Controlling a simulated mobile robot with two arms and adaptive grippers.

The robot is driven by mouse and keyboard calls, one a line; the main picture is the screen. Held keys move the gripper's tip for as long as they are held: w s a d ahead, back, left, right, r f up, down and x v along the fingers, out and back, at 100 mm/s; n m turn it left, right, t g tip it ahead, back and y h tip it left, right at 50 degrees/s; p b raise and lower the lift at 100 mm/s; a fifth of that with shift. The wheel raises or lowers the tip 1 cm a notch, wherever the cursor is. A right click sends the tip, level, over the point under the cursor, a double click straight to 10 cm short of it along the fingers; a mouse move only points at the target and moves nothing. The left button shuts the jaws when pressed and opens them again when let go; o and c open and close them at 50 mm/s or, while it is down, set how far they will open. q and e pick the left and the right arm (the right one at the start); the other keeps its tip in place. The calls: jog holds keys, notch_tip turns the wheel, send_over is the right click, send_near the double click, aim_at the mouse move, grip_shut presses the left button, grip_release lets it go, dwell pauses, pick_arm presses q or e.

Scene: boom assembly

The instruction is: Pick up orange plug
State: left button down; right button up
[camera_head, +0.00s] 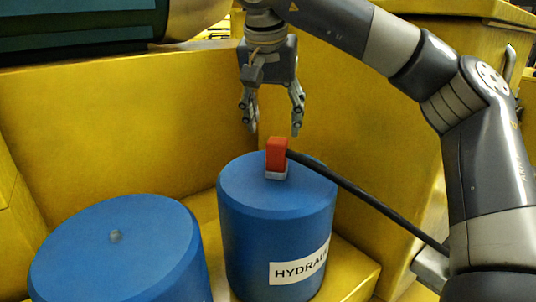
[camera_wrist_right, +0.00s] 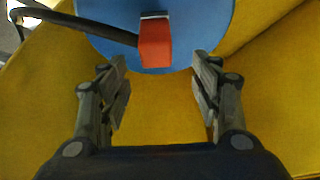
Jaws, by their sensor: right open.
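The orange plug (camera_head: 276,154) stands upright on a pale base on top of the blue drum marked "HYDRA..." (camera_head: 240,225). A black cable runs from it to the lower right in the head view. My right gripper (camera_head: 274,132) hangs above the plug, fingers pointing down, open and empty. In the right wrist view the plug (camera_wrist_right: 155,45) lies ahead of the open fingers (camera_wrist_right: 160,85), between them sideways and apart from both. My left gripper is not in view.
A second blue drum (camera_head: 110,265) with a small grey knob on top stands at the left. Yellow walls (camera_head: 120,125) rise behind the drums. The black cable (camera_head: 365,195) stretches across the right side toward my right arm.

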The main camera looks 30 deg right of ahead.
aim_at(278, 140)
jog(key=x, duration=0.4)
jog(key=shift+s, duration=0.3)
jog(key=p+x, duration=0.2)
jog(key=x, duration=0.2)
jog(key=shift+s+a, duration=0.1)
jog(key=shift+s, duration=0.1)
jog(key=shift+p+x, duration=0.45)
jog(key=shift+x, duration=0.6)
jog(key=shift+f, duration=0.15)
jog(key=c, duration=0.9)
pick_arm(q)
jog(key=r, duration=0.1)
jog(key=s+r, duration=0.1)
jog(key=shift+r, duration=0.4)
pick_arm(e)
grip_shut()
